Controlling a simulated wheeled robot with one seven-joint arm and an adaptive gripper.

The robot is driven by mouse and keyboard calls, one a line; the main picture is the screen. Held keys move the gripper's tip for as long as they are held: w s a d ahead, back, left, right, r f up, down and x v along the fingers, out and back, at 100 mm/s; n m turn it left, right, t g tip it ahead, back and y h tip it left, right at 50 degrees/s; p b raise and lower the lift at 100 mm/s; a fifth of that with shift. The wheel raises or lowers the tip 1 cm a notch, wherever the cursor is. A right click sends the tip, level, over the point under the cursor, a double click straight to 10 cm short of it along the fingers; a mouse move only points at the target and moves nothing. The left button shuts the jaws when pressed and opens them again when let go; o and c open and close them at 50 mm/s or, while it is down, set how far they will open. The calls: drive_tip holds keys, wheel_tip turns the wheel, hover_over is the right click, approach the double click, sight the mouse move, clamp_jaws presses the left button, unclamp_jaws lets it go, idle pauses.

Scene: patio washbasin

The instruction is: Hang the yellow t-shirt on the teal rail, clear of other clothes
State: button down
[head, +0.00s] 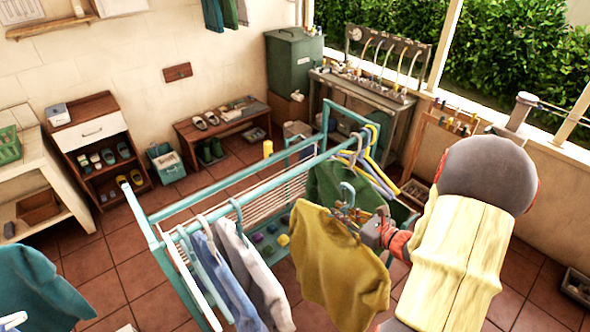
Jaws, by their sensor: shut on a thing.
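The yellow t-shirt (340,262) hangs on a hanger whose blue-grey hook (347,190) points up. My gripper (372,232) is shut on this hanger at the shirt's right shoulder. The teal rail (285,178) is the top bar of a drying rack and runs from lower left to upper right. The hook shows below and in front of the rail and looks apart from it. The shirt partly hides a green garment (325,180) near the rail's far end. A pale grey shirt (250,268) and a light blue shirt (217,262) hang near its close end.
White and teal hangers (190,262) sit at the rail's near end; blue and yellow hangers (372,160) sit at its far end. The rail's middle stretch is bare. A teal garment (40,290) is at lower left. A metal sink stand (365,95) stands behind.

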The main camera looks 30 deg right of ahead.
drive_tip(key=shift+s, duration=0.15)
drive_tip(key=b+x, duration=0.1)
drive_tip(key=x, duration=0.3)
drive_tip(key=r+b+x, duration=0.1)
drive_tip(key=b+x, duration=0.1)
drive_tip(key=x, duration=0.2)
drive_tip(key=r+b+x, duration=0.1)
drive_tip(key=x, duration=0.3)
drive_tip(key=shift+w+a+r+b, duration=0.1)
drive_tip(key=shift+w+a+b, duration=0.2)
drive_tip(key=shift+w, duration=0.35)
drive_tip(key=shift+w+b, duration=0.35)
drive_tip(key=shift+w, duration=0.75)
drive_tip(key=shift+w+a+b, duration=0.15)
drive_tip(key=shift+w+b, duration=0.3)
drive_tip(key=shift+w, duration=0.65)
drive_tip(key=shift+w+a+b, duration=0.2)
drive_tip(key=shift+w+b, duration=0.2)
drive_tip(key=shift+w, duration=0.65)
